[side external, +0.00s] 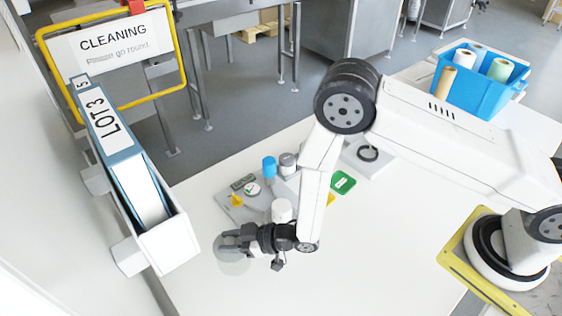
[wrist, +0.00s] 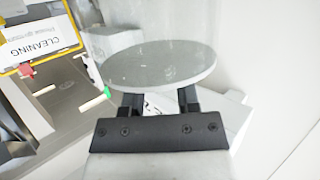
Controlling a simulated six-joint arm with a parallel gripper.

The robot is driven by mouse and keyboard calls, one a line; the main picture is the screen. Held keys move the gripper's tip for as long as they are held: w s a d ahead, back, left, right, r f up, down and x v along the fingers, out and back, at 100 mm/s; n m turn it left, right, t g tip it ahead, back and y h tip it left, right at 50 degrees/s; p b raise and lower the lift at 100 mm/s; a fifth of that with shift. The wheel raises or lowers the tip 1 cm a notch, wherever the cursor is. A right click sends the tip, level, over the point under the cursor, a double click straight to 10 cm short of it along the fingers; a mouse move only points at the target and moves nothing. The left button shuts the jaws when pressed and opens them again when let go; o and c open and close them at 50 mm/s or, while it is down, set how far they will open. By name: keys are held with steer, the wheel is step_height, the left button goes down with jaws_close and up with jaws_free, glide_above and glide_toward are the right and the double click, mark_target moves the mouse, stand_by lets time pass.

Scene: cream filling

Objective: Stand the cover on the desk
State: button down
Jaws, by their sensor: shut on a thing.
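The cover is a round, pale grey disc. In the wrist view the cover (wrist: 160,62) sits at the fingertips, its wide face showing as a flattened oval. In the wrist view my gripper (wrist: 159,100) shows both fingers under the disc's near edge. I cannot tell whether the cover touches the desk.
A grey tray (side external: 232,208) holds a blue-capped bottle (side external: 269,167), jars and yellow pieces. A green label (side external: 342,182) lies to its right. A wall holder with a LOT3 binder (side external: 122,150) stands at the left. A blue bin (side external: 470,82) of rolls is at the back right. The front desk is clear.

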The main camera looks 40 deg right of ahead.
steer(key=shift+f, duration=0.15)
steer(key=shift+c, duration=1.7)
jaws_free()
steer(key=shift+s+d+r, duration=0.25)
steer(key=shift+d, duration=0.05)
steer(key=v, duration=1.1)
steer(key=shift+r, duration=0.15)
